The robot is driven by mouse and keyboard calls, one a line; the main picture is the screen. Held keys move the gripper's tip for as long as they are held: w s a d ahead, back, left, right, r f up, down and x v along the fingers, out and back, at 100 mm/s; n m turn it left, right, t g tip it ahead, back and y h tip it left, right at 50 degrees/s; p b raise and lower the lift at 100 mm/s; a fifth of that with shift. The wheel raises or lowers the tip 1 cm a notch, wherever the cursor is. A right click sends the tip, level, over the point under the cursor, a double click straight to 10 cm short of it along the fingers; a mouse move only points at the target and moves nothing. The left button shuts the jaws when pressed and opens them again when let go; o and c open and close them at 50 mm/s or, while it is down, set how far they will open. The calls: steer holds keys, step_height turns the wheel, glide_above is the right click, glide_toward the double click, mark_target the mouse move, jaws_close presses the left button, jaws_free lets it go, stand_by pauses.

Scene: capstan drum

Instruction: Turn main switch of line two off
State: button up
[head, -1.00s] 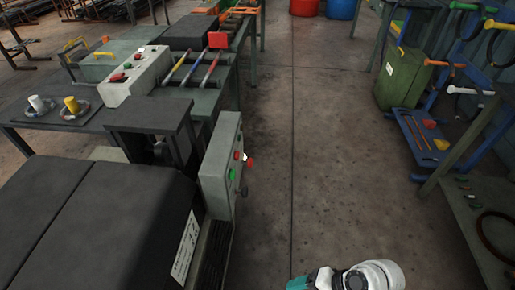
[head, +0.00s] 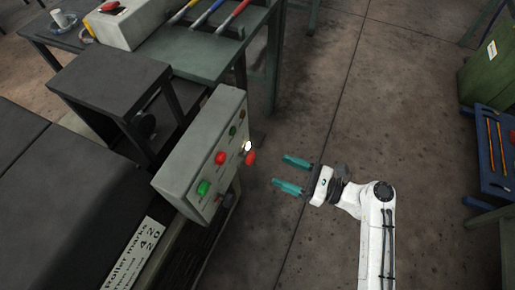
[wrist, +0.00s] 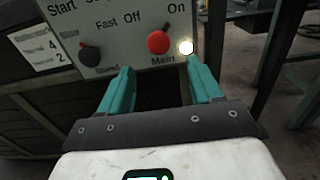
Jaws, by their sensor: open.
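The main switch is a red knob (wrist: 158,42) above the word "Main" on a grey control box (head: 205,150). It also shows in the head view (head: 250,158). "Off" is printed at its upper left and "On" at its upper right. A thin dark mark above the knob leans toward "On". A white lamp (wrist: 186,47) glows right beside it. My gripper (head: 281,171) is open and empty, to the right of the box and apart from it. In the wrist view, its teal fingers (wrist: 160,70) point at the panel, with the knob between and beyond them.
A black knob (wrist: 90,54) sits left of the switch. The box also bears a red button (head: 220,158) and a green button (head: 203,187). A dark stand (head: 110,80) and a green table (head: 215,52) are behind. Floor (head: 310,110) right of the box is clear.

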mark_target(251, 159)
steer(key=b+x, duration=0.1)
steer(key=x, duration=0.9)
steer(key=shift+a, duration=0.3)
steer(key=shift+c, duration=0.2)
steer(key=c, duration=1)
